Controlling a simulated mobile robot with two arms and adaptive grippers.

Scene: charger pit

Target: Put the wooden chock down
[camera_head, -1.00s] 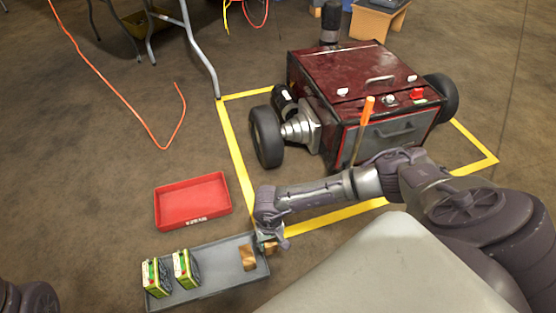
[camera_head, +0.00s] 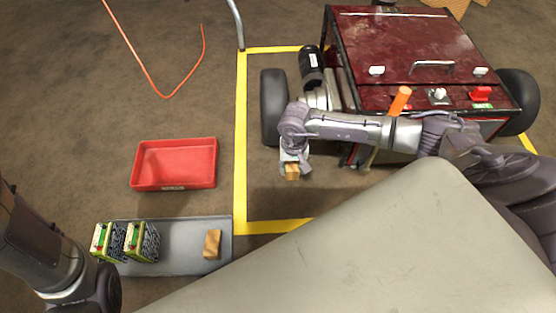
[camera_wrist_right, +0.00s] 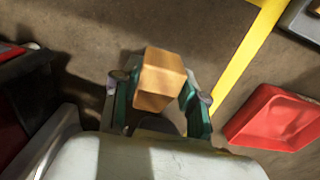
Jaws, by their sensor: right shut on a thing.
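My right gripper (camera_head: 292,170) is shut on a wooden chock (camera_head: 292,171) and holds it inside the yellow floor outline, near the front of the red machine's left wheel (camera_head: 272,107). In the right wrist view the held chock (camera_wrist_right: 159,79) sits between the two fingers (camera_wrist_right: 158,95), over bare floor. A second wooden chock (camera_head: 212,244) lies at the right end of the grey tray (camera_head: 184,262). My left arm shows at the left edge, but its gripper fingers are not visible.
Two green-and-yellow packs (camera_head: 142,241) stand on the grey tray. An empty red tray (camera_head: 174,164) lies left of the yellow line (camera_head: 240,150). The dark red machine (camera_head: 425,50) stands inside the outline, with an orange handle (camera_head: 400,100) at its front. An orange cable (camera_head: 166,95) lies at upper left.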

